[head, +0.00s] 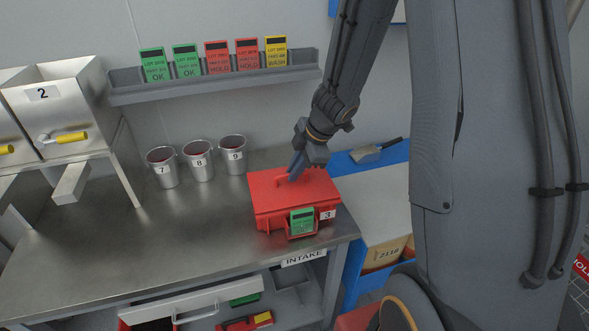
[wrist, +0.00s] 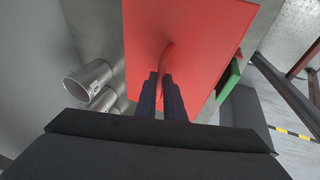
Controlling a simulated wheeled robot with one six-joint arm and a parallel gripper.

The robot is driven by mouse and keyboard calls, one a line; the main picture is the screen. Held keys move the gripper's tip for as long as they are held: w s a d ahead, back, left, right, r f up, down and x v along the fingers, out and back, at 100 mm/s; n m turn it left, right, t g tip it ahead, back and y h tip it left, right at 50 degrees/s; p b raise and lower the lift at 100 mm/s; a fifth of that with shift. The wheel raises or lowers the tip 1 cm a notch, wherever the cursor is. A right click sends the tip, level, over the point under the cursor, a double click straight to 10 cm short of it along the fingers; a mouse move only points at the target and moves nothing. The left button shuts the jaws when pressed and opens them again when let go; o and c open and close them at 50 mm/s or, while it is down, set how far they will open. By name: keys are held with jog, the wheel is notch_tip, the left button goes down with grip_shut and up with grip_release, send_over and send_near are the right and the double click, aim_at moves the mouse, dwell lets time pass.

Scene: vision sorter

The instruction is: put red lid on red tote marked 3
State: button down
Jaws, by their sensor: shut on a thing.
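The red lid (head: 277,194) lies over the red tote marked 3 (head: 268,221) at the right end of the steel bench. The lid looks flat and roughly in line with the tote; whether it is fully seated I cannot tell. A green card stands at the tote's front beside the label 3. My gripper (head: 292,173) is above the lid, shut on its raised handle. In the wrist view the lid (wrist: 198,40) fills the middle, with its handle between the two dark fingers of my gripper (wrist: 161,85). The lid hides the tote's inside.
Metal buckets marked 7, 8 and 9 (head: 233,156) stand left of the tote. A wall rack (head: 215,87) above holds several cards. A steel hopper marked 2 (head: 62,105) is at the left. The bench's (head: 150,240) front middle is clear.

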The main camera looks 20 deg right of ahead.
jog(key=c, duration=1.8)
grip_release()
jog(key=r+m, duration=0.1)
jog(key=r, duration=0.1)
jog(key=d+r+m+t, duration=0.1)
jog(key=r, duration=0.2)
jog(key=r+m+t, duration=0.1)
jog(key=r, duration=0.2)
jog(key=shift+w+d+r+h, duration=0.1)
jog(key=shift+w+d+h, duration=0.2)
jog(key=shift+w+h, duration=0.1)
jog(key=m+t, duration=0.1)
jog(key=m, duration=0.1)
jog(key=m+g+h+b, duration=0.1)
jog(key=m+h+b, duration=0.25)
jog(key=m, duration=0.45)
send_near(300, 180)
jog(key=s+d+r, duration=0.2)
jog(key=s+d, duration=0.1)
jog(key=s+a+f+m+g, duration=0.1)
jog(key=s+a+m+g, duration=0.1)
jog(key=s, duration=0.3)
jog(key=s+a+f+m+g+b, duration=0.1)
jog(key=s+a+f+m+g, duration=0.1)
jog(key=s, duration=0.3)
jog(key=shift+s+a+f+m+y, duration=0.2)
jog(key=shift+s+a+m+y, duration=0.1)
jog(key=shift+a+m+y, duration=0.2)
